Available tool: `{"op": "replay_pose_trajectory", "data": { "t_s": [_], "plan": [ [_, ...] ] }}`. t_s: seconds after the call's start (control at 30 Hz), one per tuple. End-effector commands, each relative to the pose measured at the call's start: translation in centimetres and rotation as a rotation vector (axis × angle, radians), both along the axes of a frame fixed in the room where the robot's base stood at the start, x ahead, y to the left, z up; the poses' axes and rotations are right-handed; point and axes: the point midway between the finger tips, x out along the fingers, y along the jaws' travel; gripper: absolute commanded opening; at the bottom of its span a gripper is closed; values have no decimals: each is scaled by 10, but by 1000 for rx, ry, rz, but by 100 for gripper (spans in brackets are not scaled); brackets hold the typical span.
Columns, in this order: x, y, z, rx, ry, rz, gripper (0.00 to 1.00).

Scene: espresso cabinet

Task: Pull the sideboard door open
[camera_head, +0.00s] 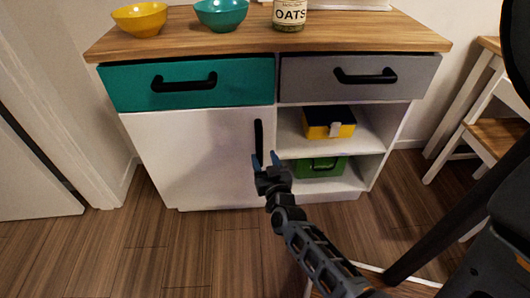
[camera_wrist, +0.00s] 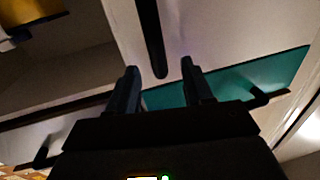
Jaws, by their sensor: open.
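The sideboard door (camera_head: 195,160) is white and looks closed, below the teal drawer on the left half of the sideboard. Its black vertical handle (camera_head: 258,138) is near the door's right edge. My gripper (camera_head: 265,160) is open in front of the handle's lower end, with its fingertips pointing at the door. In the wrist view, my gripper's two dark fingers (camera_wrist: 160,75) stand apart, and the black handle (camera_wrist: 151,40) shows between and beyond them. The handle looks free of both fingers. The white door (camera_wrist: 205,30) fills the upper right there.
The teal drawer (camera_head: 185,83) and grey drawer (camera_head: 365,78) are shut. Open shelves right of the door hold a yellow-black box (camera_head: 318,131) and a green box (camera_head: 312,169). Bowls and an oats jar (camera_head: 289,14) stand on top.

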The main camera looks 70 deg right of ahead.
Motion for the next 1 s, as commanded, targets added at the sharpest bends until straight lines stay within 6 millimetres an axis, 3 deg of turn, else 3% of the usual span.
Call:
{"op": "replay_pose_trajectory", "data": {
  "t_s": [0.6,1.0],
  "plan": [
    [39,-65,-2,-2,-2,-11,51],
    [44,-71,-2,-2,-1,-10,51]
  ]
}}
